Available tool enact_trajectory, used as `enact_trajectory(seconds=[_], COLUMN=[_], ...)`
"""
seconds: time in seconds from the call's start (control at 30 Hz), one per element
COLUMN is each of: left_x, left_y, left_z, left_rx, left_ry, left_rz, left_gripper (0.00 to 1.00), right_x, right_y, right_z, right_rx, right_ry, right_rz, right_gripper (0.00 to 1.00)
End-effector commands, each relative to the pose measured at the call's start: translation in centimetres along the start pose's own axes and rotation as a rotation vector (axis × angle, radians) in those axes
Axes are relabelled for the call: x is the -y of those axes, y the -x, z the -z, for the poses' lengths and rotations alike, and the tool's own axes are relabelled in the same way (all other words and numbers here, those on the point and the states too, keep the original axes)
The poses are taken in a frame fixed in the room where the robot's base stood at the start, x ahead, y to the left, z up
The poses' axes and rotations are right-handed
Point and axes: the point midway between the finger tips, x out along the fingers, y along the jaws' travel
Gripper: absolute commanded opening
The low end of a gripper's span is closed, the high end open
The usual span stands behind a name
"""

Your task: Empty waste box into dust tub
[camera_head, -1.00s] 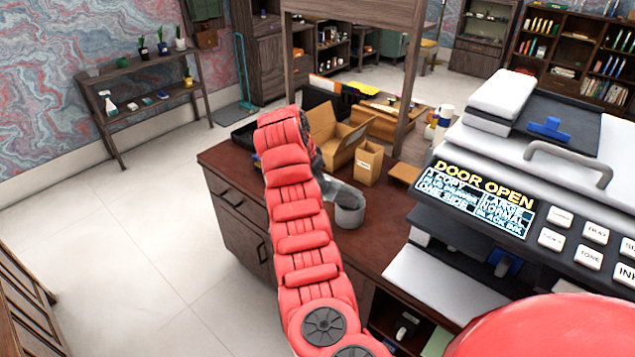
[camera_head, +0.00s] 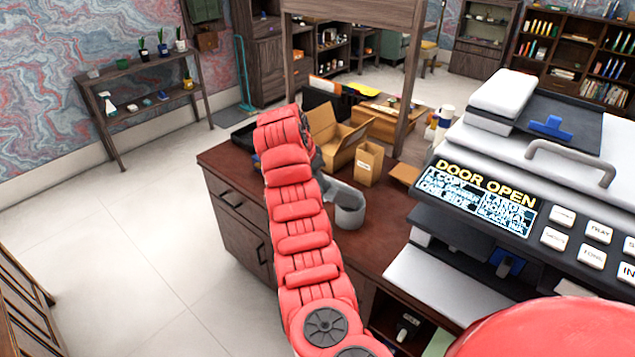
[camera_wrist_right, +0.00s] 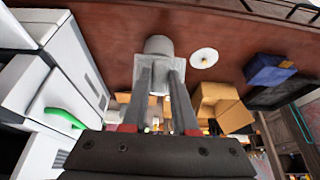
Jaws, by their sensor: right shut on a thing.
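My right arm reaches over the desk in the head view, and its dark gripper (camera_head: 318,162) is mostly hidden behind the red arm. In the right wrist view the gripper (camera_wrist_right: 160,78) has its two fingers shut on a grey, thin-walled piece, which I take to be the waste box (camera_wrist_right: 160,86). It also shows in the head view (camera_head: 338,188), tilted and reaching toward the round grey dust tub (camera_head: 350,217). The tub stands on the desk and also shows in the right wrist view (camera_wrist_right: 158,44). I cannot tell whether box and tub touch, or what is inside them. My left gripper is not in view.
An open cardboard box (camera_head: 340,150) and a small labelled carton (camera_head: 368,163) stand behind the tub. A large copier (camera_head: 520,170) blocks the right side. A white disc (camera_wrist_right: 204,58) and a blue box (camera_wrist_right: 270,70) lie on the desk.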

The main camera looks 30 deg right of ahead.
Motion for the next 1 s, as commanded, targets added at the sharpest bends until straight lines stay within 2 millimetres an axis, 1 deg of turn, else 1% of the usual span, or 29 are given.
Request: enact_trajectory(seconds=[0.17,0.6,1.0], left_x=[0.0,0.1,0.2], left_y=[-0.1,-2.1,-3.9], left_z=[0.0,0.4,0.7], left_rx=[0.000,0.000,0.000], left_ry=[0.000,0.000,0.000], left_rz=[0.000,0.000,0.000], left_gripper=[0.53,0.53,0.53], right_x=[0.0,-0.1,0.2], right_y=[0.1,0.6,0.5], right_z=[0.1,2.1,2.8], right_rx=[0.003,0.096,0.134], right_ry=[-0.001,-0.002,0.000], right_rz=[0.000,0.002,0.005], right_gripper=[0.00,0.00,0.00])
